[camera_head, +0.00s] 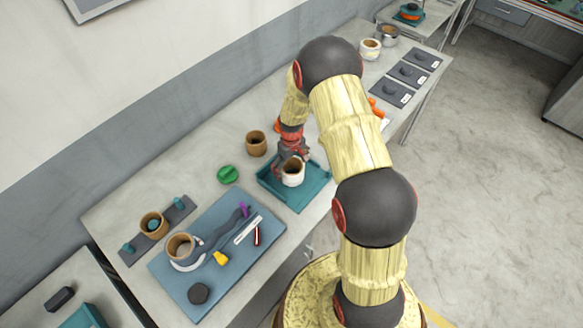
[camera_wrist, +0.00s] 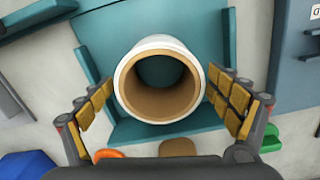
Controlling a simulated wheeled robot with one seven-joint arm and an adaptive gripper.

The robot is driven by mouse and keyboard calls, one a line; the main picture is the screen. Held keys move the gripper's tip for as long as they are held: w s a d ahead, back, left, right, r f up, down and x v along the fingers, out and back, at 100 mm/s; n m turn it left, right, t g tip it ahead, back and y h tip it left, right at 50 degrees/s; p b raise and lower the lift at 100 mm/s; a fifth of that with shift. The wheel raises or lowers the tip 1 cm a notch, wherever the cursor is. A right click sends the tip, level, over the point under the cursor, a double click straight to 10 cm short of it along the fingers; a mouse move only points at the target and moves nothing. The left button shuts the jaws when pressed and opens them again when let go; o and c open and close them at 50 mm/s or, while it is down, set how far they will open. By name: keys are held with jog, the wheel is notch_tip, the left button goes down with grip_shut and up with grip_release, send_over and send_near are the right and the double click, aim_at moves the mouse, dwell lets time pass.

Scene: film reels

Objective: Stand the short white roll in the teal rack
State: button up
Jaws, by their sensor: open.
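The short white roll (camera_head: 293,178) stands upright in the teal rack (camera_head: 313,193), which looks like a shallow tray on the bench. In the wrist view I look down into the roll (camera_wrist: 160,42), with its white outside and brown inner wall. Teal shows through its hollow, and the teal rack (camera_wrist: 107,42) shows around it. My gripper (camera_head: 292,163) is over the rack at the roll. In the wrist view the gripper (camera_wrist: 163,102) is open, one finger on each side of the roll, with visible gaps. The roll's foot is hidden there.
A brown roll (camera_head: 256,146) stands behind the rack. A green object (camera_head: 228,174) lies left of it. A blue mat (camera_head: 215,285) holds another roll and several tools. A grey strip with teal pegs (camera_head: 130,254) lies far left. Dark grey plates lie at the right.

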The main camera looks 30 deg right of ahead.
jog(key=shift+r, duration=0.1)
jog(key=s+a+r+m+t, duration=0.1)
jog(key=s+a+r, duration=0.25)
jog(key=r, duration=1.35)
jog(key=s+a+r+t, duration=0.25)
jog(key=s+r, duration=0.25)
jog(key=r, duration=1.2)
jog(key=s+a+r+t, duration=0.1)
jog(key=s+r, duration=0.3)
jog(key=s, duration=0.5)
jog(key=s+a+r+m+t, duration=0.1)
jog(key=s+a+r, duration=0.3)
jog(key=s, duration=0.5)
jog(key=shift+r, duration=0.75)
jog(key=shift+a, duration=0.1)
